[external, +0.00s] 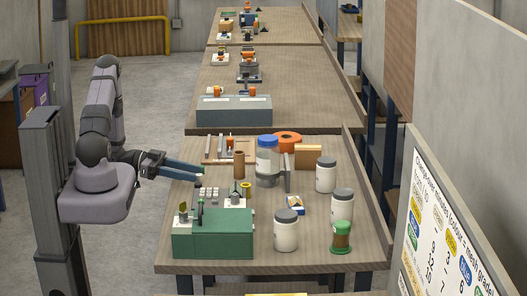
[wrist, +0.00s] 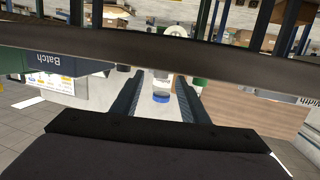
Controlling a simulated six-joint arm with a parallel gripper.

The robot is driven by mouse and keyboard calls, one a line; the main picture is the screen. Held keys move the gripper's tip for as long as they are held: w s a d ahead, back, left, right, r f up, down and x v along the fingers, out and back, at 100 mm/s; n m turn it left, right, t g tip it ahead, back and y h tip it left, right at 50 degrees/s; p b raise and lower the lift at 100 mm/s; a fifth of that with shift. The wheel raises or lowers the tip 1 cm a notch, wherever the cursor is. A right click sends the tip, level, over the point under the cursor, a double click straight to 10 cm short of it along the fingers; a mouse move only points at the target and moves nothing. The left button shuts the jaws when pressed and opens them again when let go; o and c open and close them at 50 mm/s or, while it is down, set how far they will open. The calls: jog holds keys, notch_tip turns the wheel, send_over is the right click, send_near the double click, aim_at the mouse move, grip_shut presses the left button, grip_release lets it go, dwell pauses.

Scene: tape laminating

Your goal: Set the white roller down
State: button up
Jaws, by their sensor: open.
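My gripper (external: 197,174) reaches from the left over the near table's left edge, its two blue fingers level and pointing right. In the wrist view my gripper (wrist: 162,77) is open, with a gap between its long dark fingers. A small white piece (external: 199,181) shows at the fingertips in the external view; it may be the white roller, but it is too small to tell, or whether it touches a finger. In the wrist view a pale jar with a blue lid (wrist: 161,91) shows beyond the gap, apparently upside down.
A green box (external: 213,243) stands at the near table's front left. A brown upright cylinder (external: 239,165) and a large blue-lidded jar (external: 267,165) stand just right of the fingers. Several grey-lidded jars are at the right. The table's front middle (external: 262,225) has some bare room.

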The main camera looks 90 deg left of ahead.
notch_tip(320, 180, up, 13)
jog(key=w+a+f+m+g+y+p, duration=0.1)
jog(key=w+a+m+g+y+p, duration=0.15)
jog(key=a+g+y+p, duration=0.4)
jog(key=w+a+f+m+g+y+p, duration=0.1)
jog(key=w+a+f+g+y, duration=0.2)
jog(key=a, duration=0.7)
jog(key=m+g+h+p, duration=0.4)
jog(key=g+h, duration=0.1)
jog(key=g, duration=0.3)
send_over(199, 175)
jog(key=w+d, duration=0.1)
jog(key=shift+n, duration=0.25)
jog(key=shift+s+a+f+p, duration=0.15)
jog(key=shift+f+p, duration=0.35)
jog(key=shift+f, duration=0.85)
jog(key=shift+s+a+f+p, duration=0.15)
jog(key=shift+f+p, duration=0.3)
jog(key=shift+f, duration=0.95)
jog(key=shift+s+a+f+p, duration=0.15)
jog(key=shift+f+p, duration=0.35)
jog(key=shift+f, duration=0.85)
grip_shut()
